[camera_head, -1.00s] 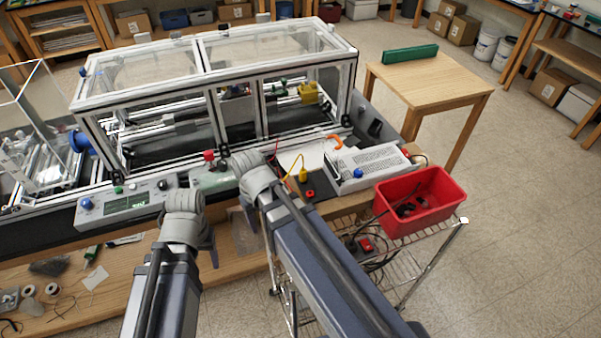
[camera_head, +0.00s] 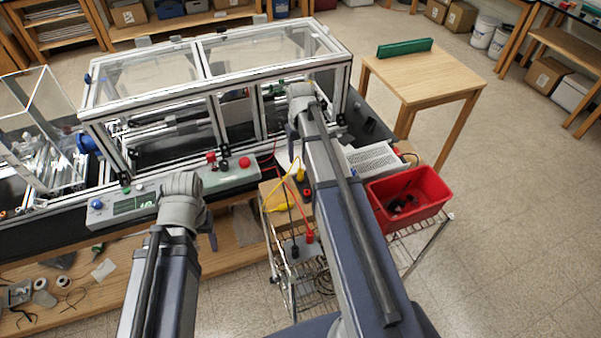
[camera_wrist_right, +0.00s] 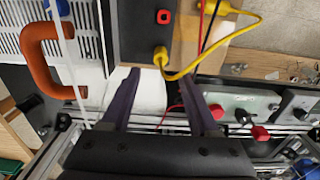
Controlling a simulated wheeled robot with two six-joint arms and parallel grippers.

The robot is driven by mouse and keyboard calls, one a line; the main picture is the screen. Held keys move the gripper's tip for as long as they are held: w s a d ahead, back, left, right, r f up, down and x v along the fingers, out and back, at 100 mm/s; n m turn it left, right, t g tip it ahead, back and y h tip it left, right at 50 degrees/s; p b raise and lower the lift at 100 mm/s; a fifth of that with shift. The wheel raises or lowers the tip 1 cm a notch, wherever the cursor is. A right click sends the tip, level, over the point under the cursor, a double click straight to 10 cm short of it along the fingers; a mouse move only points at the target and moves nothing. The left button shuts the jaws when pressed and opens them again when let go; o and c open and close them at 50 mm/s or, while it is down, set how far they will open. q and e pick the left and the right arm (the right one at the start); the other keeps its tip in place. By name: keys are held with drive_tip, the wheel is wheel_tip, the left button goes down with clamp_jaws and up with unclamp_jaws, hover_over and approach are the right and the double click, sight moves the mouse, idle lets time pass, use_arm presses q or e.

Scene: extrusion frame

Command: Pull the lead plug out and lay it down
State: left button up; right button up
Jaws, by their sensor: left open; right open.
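A yellow lead plug (camera_head: 300,174) stands in the dark box (camera_head: 296,186), with a red-ringed socket (camera_head: 307,192) beside it. The plug (camera_wrist_right: 160,53) also shows in the right wrist view, its yellow cable curving off to the right. My right gripper (camera_wrist_right: 159,80) is open and empty. In that view the plug lies just beyond the gap between its fingertips, with no visible contact. In the head view, the right gripper (camera_head: 293,130) is partly hidden by its own wrist. My left gripper (camera_head: 209,232) is open over the bench's front edge, away from the plug.
A grey instrument with an orange handle (camera_wrist_right: 38,62) stands beside the dark box. Red and black leads run near the yellow cable. A framed clear enclosure (camera_head: 215,75) stands behind. A red bin (camera_head: 440,213) is at right. A wooden side table (camera_head: 420,78) has clear space.

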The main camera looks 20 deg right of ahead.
sight(300, 170)
drive_tip(key=shift+f, duration=0.2)
wheel_tip(300, 170, down, 9)
drive_tip(key=b, duration=0.9)
drive_tip(key=shift+r, duration=0.15)
idle(0.6)
clamp_jaws()
drive_tip(key=shift+r, duration=0.2)
idle(1.2)
drive_tip(key=shift+r+p, duration=2.9)
drive_tip(key=shift+p, duration=0.15)
drive_tip(key=shift+f, duration=0.15)
